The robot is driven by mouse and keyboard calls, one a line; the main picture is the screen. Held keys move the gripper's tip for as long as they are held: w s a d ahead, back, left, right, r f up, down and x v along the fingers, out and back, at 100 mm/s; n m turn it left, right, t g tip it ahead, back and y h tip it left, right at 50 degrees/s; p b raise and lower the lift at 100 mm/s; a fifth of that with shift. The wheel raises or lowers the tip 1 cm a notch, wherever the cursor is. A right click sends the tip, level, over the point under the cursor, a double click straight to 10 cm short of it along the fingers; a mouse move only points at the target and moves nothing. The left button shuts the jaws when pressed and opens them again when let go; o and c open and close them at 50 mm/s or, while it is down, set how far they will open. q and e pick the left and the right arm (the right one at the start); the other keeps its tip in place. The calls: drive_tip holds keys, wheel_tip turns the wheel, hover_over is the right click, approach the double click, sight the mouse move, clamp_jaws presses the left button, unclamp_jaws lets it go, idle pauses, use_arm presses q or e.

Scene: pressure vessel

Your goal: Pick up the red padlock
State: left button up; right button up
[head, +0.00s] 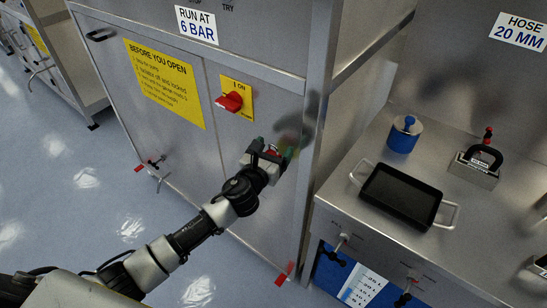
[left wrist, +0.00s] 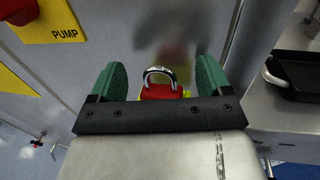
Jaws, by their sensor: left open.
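The red padlock (left wrist: 160,91) has a silver U-shaped shackle and shows in the left wrist view between the two green fingers of my left gripper (left wrist: 158,76). Its lower part is hidden behind the gripper's dark crossbar, with a little yellow beside it. In the head view only a small red patch of the padlock (head: 272,151) shows between the fingers. My left gripper (head: 274,153) is open there, close to the steel cabinet front, below and right of the red switch. Gaps show between the padlock and both fingers. My right gripper is not in view.
The steel cabinet (head: 170,140) carries a yellow notice (head: 165,82) and a red rotary switch (head: 230,101).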

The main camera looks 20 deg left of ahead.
use_arm(q)
drive_tip(key=shift+s, duration=0.1)
drive_tip(key=shift+c, duration=1)
drive_tip(key=c, duration=0.8)
drive_tip(key=shift+c, duration=0.2)
drive_tip(key=shift+r, duration=0.15)
